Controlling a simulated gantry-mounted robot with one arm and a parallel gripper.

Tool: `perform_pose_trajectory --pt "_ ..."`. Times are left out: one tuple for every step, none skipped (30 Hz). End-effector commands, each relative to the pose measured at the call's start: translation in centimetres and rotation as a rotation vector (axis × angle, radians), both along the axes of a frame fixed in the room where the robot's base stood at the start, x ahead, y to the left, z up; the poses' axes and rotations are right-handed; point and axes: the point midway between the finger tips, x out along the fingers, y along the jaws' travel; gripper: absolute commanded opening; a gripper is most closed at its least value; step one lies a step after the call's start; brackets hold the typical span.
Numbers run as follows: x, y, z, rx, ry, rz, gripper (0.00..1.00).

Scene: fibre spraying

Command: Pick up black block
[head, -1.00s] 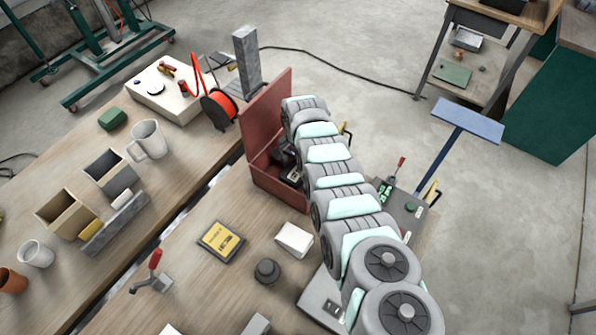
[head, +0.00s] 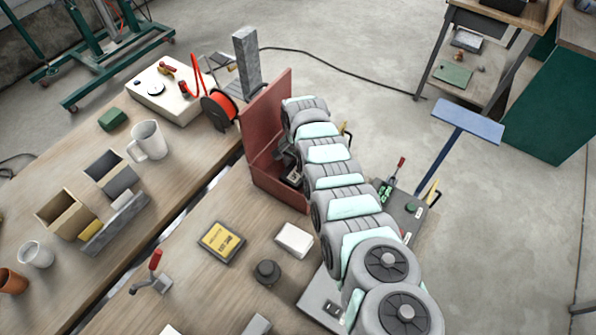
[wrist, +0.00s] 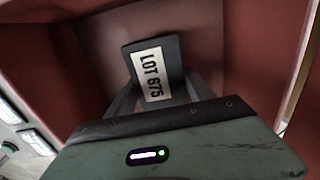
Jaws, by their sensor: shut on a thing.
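A black block (wrist: 174,52) with a white label reading LOT 675 shows in the wrist view. It sits between the two fingers of my gripper (wrist: 160,92), which is shut on it. Both are inside the open red metal box (head: 262,172), with red walls around them. In the head view my arm covers much of the box's right side, so the block is mostly hidden there. I cannot tell whether the block touches the box floor.
Nearby on the bench are a yellow-labelled case (head: 221,242), a white block (head: 294,240) and a dark knob (head: 267,271). A red-handled clamp (head: 153,272) stands front left.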

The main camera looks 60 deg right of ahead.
Motion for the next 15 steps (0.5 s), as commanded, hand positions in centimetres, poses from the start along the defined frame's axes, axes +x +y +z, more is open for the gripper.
perform_pose_trajectory --pt "0.01 -0.01 0.00 0.000 0.000 0.000 0.22" --pt "0.01 -0.01 0.00 0.000 0.000 0.000 0.19" --pt "0.01 -0.01 0.00 0.000 0.000 0.000 0.16" --pt "0.01 -0.01 0.00 0.000 0.000 0.000 0.14" --pt "0.01 -0.01 0.00 0.000 0.000 0.000 0.11" --pt "0.01 -0.01 0.00 0.000 0.000 0.000 0.08" --pt "0.01 -0.01 0.00 0.000 0.000 0.000 0.05" --pt "0.01 -0.01 0.01 0.000 0.000 0.000 0.03" --pt "0.01 -0.01 0.01 0.000 0.000 0.000 0.00" --pt "0.02 -0.01 0.01 0.000 0.000 0.000 0.00" --pt "0.01 -0.01 0.00 0.000 0.000 0.000 0.00" --pt "0.01 -0.01 0.00 0.000 0.000 0.000 0.00" --pt "0.01 -0.01 0.00 0.000 0.000 0.000 0.00" --pt "0.02 -0.02 0.04 -0.001 -0.001 0.000 0.00" --pt "0.03 -0.01 0.04 -0.001 -0.001 0.000 0.00"
